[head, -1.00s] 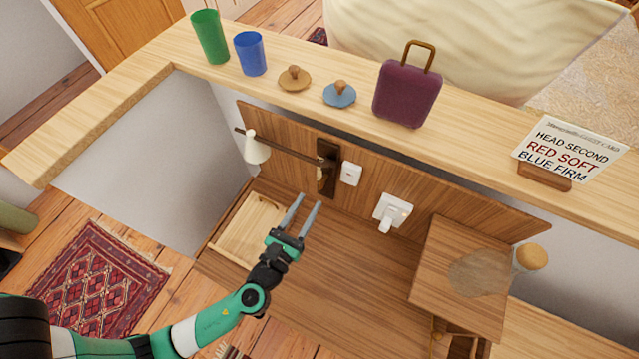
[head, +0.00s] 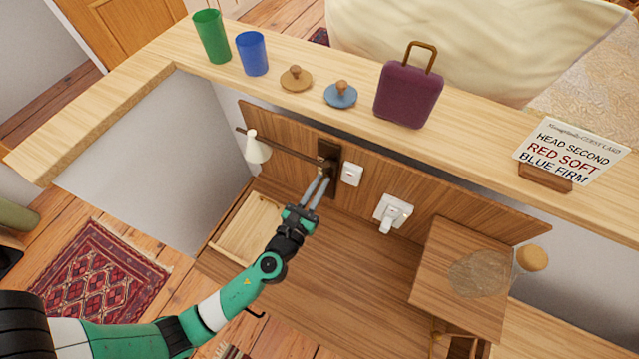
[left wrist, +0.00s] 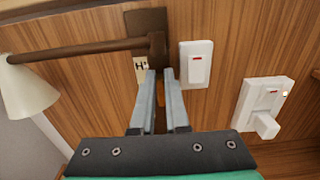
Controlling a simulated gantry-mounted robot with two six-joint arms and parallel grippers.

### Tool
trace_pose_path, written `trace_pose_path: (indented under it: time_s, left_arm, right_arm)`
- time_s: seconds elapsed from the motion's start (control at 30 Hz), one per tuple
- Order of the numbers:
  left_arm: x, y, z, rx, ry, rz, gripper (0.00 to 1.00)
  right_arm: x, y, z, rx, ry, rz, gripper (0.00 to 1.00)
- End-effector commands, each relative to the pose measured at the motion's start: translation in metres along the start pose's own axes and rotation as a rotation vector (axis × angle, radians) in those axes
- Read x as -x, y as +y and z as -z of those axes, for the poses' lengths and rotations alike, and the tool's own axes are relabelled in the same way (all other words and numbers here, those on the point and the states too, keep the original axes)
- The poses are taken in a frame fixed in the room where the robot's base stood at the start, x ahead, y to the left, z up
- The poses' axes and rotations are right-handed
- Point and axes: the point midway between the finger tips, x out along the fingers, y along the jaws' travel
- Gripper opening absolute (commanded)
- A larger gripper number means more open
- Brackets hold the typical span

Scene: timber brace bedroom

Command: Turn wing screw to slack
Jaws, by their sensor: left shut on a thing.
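A wall lamp's dark bracket (head: 328,154) is fixed to the wooden back panel, and its bar (head: 285,146) runs left to a white shade (head: 257,148). The bracket (left wrist: 146,20), bar (left wrist: 80,48) and shade (left wrist: 28,88) also show in the left wrist view. My left gripper (head: 321,178) reaches up to the bracket's lower part. In the left wrist view its fingers (left wrist: 158,74) are shut on a small orange-brown piece (left wrist: 160,93), apparently the wing screw, mostly hidden between them. A pale tag with an "H" (left wrist: 140,68) is just left of the fingers. My right gripper is out of view.
A white switch (left wrist: 196,64) is close right of the fingers. A socket with a plug (left wrist: 263,105) is further right. Cups, lids and a purple case (head: 408,95) stand on the ledge above. An open drawer (head: 250,232) is below left.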

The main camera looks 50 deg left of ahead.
Motion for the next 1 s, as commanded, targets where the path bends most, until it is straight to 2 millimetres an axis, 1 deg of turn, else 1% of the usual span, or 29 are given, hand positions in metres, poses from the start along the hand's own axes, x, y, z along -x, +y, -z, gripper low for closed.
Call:
trace_pose_path:
  time_s: [0.37, 0.57, 0.77, 1.0]
  left_arm:
    - [0.000, 0.000, 0.000, 0.014, -0.001, 0.000, 0.00]
    - [0.000, 0.002, 0.000, 0.080, -0.001, 0.000, 0.00]
    - [0.000, 0.004, 0.001, 0.211, -0.002, 0.000, 0.00]
    - [0.000, 0.007, 0.003, 0.432, -0.002, 0.000, 0.00]
  right_arm:
    - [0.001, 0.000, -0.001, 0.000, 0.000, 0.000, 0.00]
    - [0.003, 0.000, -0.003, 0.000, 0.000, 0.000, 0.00]
    - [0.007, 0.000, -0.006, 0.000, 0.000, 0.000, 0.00]
    - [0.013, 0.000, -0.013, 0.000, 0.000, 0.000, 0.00]
